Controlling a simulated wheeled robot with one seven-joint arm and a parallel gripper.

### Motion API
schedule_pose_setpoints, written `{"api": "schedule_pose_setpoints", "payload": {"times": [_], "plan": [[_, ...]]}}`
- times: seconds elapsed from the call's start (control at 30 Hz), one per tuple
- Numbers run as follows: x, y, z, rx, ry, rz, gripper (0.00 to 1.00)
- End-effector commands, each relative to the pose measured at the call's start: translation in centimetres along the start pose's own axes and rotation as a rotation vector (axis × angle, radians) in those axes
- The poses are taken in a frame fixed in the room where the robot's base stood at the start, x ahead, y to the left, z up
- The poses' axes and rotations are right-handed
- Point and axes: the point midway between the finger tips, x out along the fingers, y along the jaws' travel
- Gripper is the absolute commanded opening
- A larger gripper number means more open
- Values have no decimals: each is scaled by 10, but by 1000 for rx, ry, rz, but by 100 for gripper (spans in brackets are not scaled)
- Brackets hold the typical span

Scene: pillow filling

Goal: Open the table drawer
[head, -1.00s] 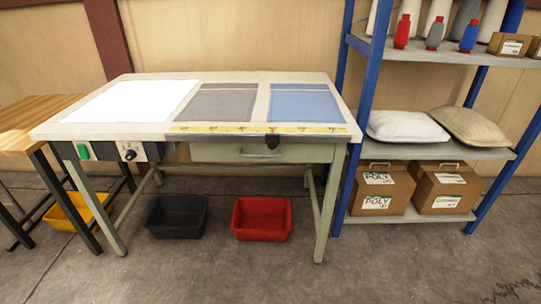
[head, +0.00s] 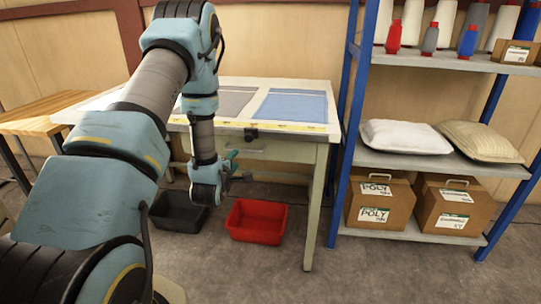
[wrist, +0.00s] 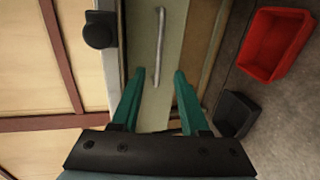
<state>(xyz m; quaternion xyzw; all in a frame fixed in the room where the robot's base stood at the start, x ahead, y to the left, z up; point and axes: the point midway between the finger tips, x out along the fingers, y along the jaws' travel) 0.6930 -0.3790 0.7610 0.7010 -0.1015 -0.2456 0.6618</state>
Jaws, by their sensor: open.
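The worktable (head: 318,136) has a pale green drawer (head: 285,150) under its top, and its front looks shut. In the wrist view the drawer front (wrist: 143,30) carries a long grey bar handle (wrist: 158,47). My gripper (wrist: 157,88) is open and empty, its two teal fingers pointing toward the drawer. The handle lies just beyond the fingertips, between their lines, apart from them as far as I can tell. In the head view my gripper (head: 235,163) is beside the drawer's left part, and my arm hides the table's left side.
A black knob-like part (head: 250,133) sits on the table's front edge above the drawer. A black bin (head: 180,213) and a red bin (head: 257,221) stand on the floor below. A blue-framed shelf (head: 345,125) with pillows and boxes stands close on the right.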

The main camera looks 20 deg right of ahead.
Motion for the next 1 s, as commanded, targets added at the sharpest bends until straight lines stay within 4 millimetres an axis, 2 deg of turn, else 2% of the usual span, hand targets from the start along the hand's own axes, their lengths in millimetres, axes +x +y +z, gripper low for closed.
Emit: {"api": "schedule_pose_setpoints", "payload": {"times": [0.17, 0.4, 0.6, 0.8, 1.0], "plan": [[17, 2, 2, -6, -4, 9, 45], [61, 3, 2, -4, -4, 8, 45], [92, 2, 1, -4, -3, 7, 45], [106, 1, 1, -4, -2, 6, 45], [107, 1, 1, -4, -2, 6, 45]]}}
